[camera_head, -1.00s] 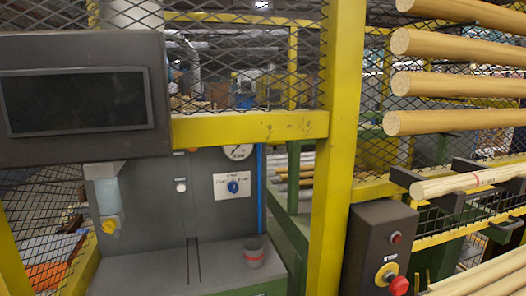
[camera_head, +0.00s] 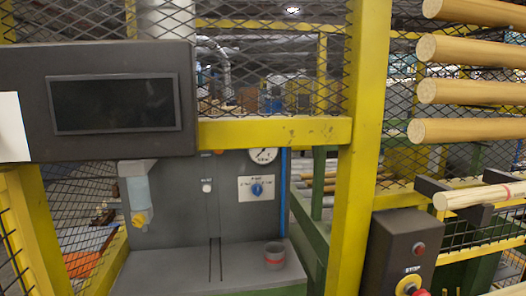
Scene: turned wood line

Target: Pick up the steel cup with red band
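My gripper is not in view.
A yellow post (camera_head: 358,150) stands right of the cup, and a yellow crossbar (camera_head: 275,131) runs above it. A dark screen box (camera_head: 115,103) overhangs at the upper left. A bottle-like dispenser (camera_head: 138,198) hangs left. A control box (camera_head: 402,252) and wooden rods (camera_head: 468,131) are at the right.

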